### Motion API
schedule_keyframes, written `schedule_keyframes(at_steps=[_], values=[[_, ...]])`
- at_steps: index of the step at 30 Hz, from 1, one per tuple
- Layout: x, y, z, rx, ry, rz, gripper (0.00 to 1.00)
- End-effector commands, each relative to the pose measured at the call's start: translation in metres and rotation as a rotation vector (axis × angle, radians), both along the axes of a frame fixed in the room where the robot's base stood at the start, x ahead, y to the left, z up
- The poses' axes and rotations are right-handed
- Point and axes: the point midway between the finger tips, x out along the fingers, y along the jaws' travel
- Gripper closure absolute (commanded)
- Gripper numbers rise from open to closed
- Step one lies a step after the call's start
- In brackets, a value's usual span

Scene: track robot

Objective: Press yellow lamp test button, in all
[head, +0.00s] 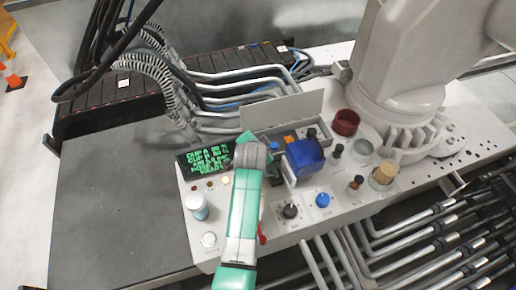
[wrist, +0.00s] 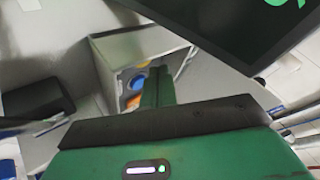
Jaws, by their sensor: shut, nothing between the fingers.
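A small pale yellow round button or lamp (head: 226,180) is on the grey panel (head: 275,220), just below the display and left of my arm. I cannot tell whether it is the lamp test button. My gripper (head: 247,138) is at the right edge of the display, left of an open box. In the wrist view its green fingers (wrist: 158,86) are shut and empty. They point toward the box (wrist: 125,50), where a blue round part (wrist: 138,83) and orange parts show partly hidden behind the fingers. Whether the fingertips touch anything cannot be told.
The black display (head: 208,158) shows green text. The open box's raised lid (head: 285,110) and a blue block (head: 304,160) stand right of my gripper. A white-capped jar (head: 197,205), black knob (head: 291,211) and blue knob (head: 323,200) are on the panel. The dark table (head: 110,200) at left is clear.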

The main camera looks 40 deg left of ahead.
Motion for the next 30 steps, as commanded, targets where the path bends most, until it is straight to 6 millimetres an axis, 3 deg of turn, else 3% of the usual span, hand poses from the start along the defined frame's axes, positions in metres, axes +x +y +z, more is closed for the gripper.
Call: schedule_keyframes(at_steps=[21,30], values=[[0.0001,0.0,-0.0001,0.0,0.0,0.0,1.0],[0.0001,-0.0002,-0.0089,0.0,0.0,0.0,1.0]])
